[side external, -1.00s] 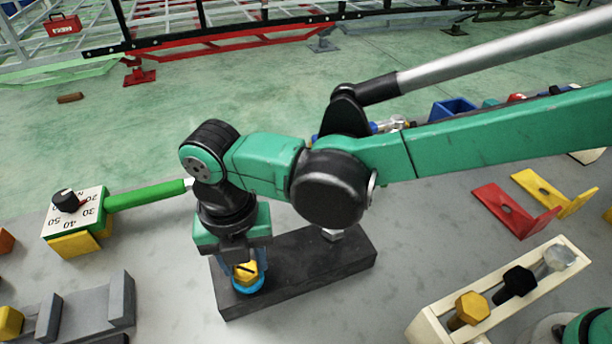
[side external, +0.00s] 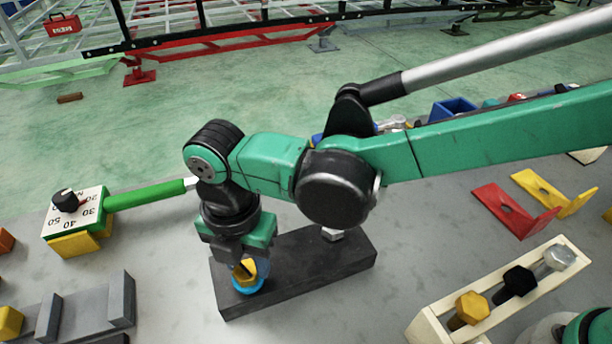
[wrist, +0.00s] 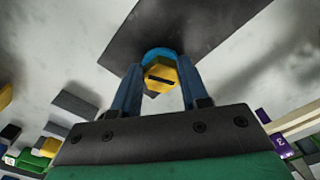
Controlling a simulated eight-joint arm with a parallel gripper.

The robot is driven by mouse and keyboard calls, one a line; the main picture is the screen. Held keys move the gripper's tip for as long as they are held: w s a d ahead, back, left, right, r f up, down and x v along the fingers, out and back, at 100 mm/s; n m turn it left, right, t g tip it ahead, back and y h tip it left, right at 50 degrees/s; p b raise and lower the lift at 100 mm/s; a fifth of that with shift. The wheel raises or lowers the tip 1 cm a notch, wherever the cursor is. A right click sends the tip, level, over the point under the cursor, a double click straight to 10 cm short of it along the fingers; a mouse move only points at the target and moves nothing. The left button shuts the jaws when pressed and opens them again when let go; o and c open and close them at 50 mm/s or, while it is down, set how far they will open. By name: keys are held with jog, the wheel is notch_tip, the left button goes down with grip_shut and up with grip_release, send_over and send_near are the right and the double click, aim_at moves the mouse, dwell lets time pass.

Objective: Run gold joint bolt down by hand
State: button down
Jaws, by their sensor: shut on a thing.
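The gold joint bolt (side external: 244,271) stands at the left end of a dark block (side external: 300,275), with a blue ring (side external: 250,288) around its base. My gripper (side external: 240,265) points down over that end and is shut on the bolt head. In the wrist view the gold head (wrist: 160,77), with a dark slot across it, sits between my two blue fingers (wrist: 158,88). The blue ring (wrist: 160,53) shows behind the head. The bolt's shank is hidden.
A silver bolt (side external: 332,234) stands at the block's other end. A green-handled dial tool (side external: 145,195) lies close on the left. A cream rack (side external: 480,310) at lower right holds gold, black and silver bolts. Red (side external: 510,210) and yellow (side external: 553,193) brackets lie at right.

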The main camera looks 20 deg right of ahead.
jog(key=m, duration=0.4)
jog(key=shift+s+d+m, duration=0.1)
jog(key=shift+m, duration=0.2)
jog(key=m, duration=0.3)
jog(key=shift+s+m, duration=0.15)
jog(key=shift+m, duration=0.15)
jog(key=m, duration=0.4)
jog(key=shift+s+m, duration=0.15)
jog(key=shift+m, duration=0.15)
jog(key=m, duration=0.4)
jog(key=shift+s+m, duration=0.1)
jog(key=shift+m, duration=0.2)
jog(key=m, duration=0.4)
jog(key=shift+s, duration=0.1)
jog(key=m, duration=0.5)
jog(key=shift+s+a, duration=0.1)
jog(key=shift+a, duration=0.2)
jog(key=m, duration=0.4)
jog(key=shift+a, duration=0.15)
jog(key=shift+a+m, duration=0.1)
jog(key=shift+m, duration=1.9)
